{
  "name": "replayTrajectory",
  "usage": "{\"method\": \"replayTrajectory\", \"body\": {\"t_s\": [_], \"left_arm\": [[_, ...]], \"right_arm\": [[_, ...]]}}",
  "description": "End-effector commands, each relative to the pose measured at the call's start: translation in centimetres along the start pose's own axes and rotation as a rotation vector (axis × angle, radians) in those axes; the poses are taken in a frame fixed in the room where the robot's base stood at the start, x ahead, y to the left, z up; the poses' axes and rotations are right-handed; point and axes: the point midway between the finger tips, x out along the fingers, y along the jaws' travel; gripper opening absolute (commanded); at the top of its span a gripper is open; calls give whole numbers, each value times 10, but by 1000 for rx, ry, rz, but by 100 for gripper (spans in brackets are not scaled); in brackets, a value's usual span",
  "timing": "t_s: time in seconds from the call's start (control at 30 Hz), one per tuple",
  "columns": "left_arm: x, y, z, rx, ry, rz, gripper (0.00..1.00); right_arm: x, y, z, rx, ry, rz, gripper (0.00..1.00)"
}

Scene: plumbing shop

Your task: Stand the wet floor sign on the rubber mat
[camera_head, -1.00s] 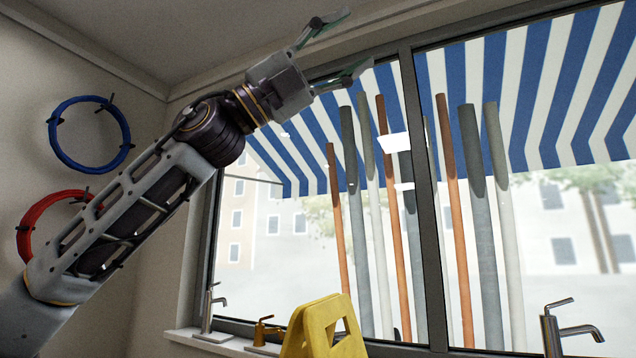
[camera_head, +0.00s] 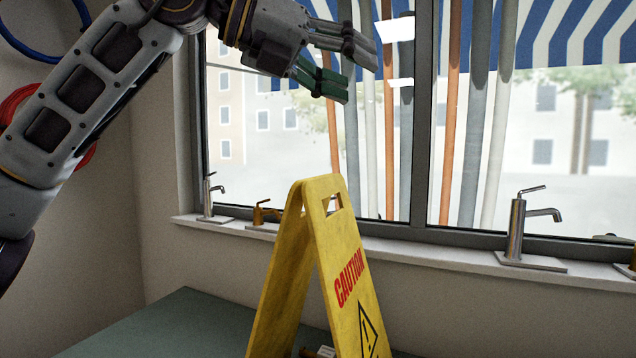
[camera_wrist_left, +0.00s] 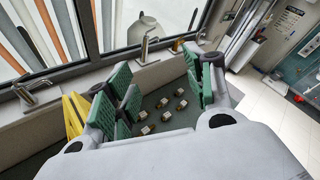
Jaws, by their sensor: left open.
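The yellow wet floor sign (camera_head: 345,265) stands upright, its two panels spread in an A shape, at the lower middle of the head view. Its lower part is cut off by the frame edge. In the left wrist view, part of the sign (camera_wrist_left: 73,115) shows left of the fingers. My left gripper (camera_head: 352,75) is open and empty, above the sign and apart from it. Its green-padded fingers also show in the wrist view (camera_wrist_left: 158,84). I cannot make out the rubber mat as separate from the grey-green worktop (camera_head: 165,322). My right gripper is out of view.
Several small brass fittings (camera_wrist_left: 167,115) lie on the surface in the wrist view. Taps, including a chrome one (camera_head: 517,230) and a brass one (camera_head: 262,214), stand on the window sill (camera_head: 420,254) behind the sign. Upright pipes (camera_head: 452,130) show at the window.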

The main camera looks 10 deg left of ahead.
Motion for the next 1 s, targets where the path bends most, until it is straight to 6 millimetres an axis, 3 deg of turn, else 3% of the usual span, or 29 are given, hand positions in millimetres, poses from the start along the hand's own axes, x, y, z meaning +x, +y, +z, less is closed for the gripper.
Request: {"method": "replayTrajectory", "body": {"t_s": [0.3,0.5,0.77,1.0], "left_arm": [[-12,67,-20,-3,92,310,53],[-28,100,-38,-44,166,478,53],[-45,120,-60,-113,253,596,53],[-45,120,-60,-142,246,601,53]], "right_arm": [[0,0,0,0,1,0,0],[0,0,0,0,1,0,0],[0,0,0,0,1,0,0],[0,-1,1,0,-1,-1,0]]}}
